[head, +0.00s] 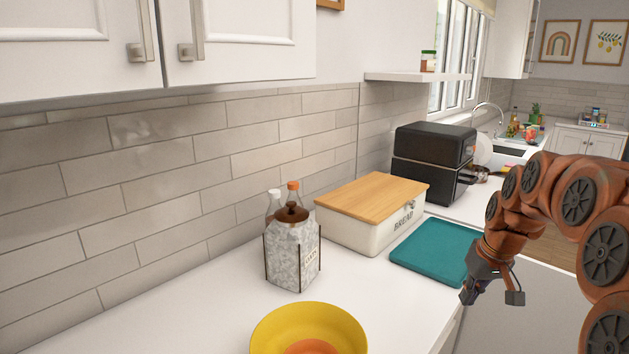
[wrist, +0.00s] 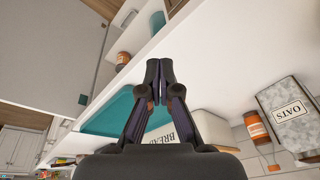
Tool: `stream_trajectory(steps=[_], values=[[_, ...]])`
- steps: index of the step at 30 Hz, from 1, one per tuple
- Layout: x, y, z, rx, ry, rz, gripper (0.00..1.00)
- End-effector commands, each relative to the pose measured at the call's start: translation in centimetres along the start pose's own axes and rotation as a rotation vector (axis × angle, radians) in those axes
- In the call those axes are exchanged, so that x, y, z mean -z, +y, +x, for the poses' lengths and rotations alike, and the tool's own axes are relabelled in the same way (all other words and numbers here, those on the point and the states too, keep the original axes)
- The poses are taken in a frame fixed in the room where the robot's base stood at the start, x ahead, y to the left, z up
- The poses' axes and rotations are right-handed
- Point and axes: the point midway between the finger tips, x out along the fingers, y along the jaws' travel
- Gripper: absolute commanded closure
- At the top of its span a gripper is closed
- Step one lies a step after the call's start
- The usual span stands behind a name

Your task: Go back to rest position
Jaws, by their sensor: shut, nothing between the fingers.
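My gripper (head: 468,296) hangs at the right of the head view, beside the front edge of the teal board (head: 432,252). In the wrist view my gripper (wrist: 158,70) has its two dark fingers together with nothing between them. My orange-brown arm is bent and reaches in from the right edge of the head view. The gripper appears clear of the objects on the counter, though its height over the edge is hard to tell.
A bread bin (head: 345,232), a jar of oats (head: 293,255), two bottles (head: 273,203) and a yellow bowl (head: 268,335) stand on the white counter (head: 190,315). A black oven-like appliance (head: 433,160) is behind the board. The counter's front left is clear.

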Motion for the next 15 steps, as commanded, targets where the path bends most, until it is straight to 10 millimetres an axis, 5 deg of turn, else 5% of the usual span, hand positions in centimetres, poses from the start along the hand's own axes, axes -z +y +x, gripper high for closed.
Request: stream_trajectory(steps=[6, 15], values=[[-6.0, -6.5, -1.5, 0.011, -0.083, -0.017, 1.0], [-15.7, -12.4, -2.5, -0.003, -0.202, -0.013, 1.0]])
